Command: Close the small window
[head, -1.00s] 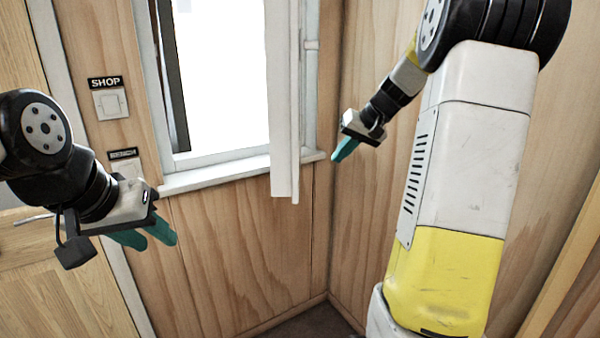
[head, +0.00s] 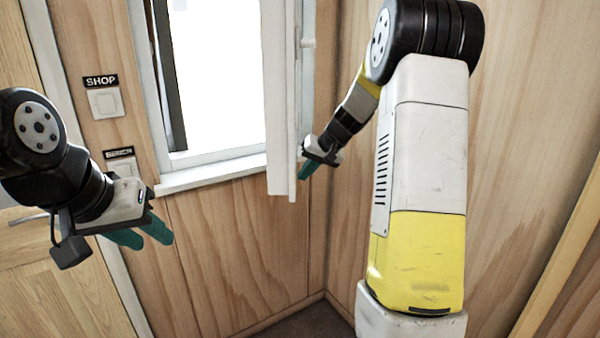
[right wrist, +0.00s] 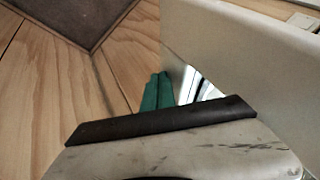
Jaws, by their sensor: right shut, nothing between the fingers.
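The small window's white sash (head: 281,110) stands swung open into the room at the right side of the white frame (head: 222,170). The bright opening shows to its left. My right gripper (head: 305,172) is shut and empty, just right of the sash's lower free edge. In the right wrist view its green fingers (right wrist: 157,92) lie together beside the pale sash face (right wrist: 245,60). I cannot tell whether they touch it. My left gripper (head: 150,236) hangs below and left of the window, its green fingers apart and empty.
Light switches (head: 105,103) with labels are on the wood wall left of the window. A wooden door (head: 50,280) is at the far left. The wood wall (head: 240,250) below the window is clear, with a corner to its right.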

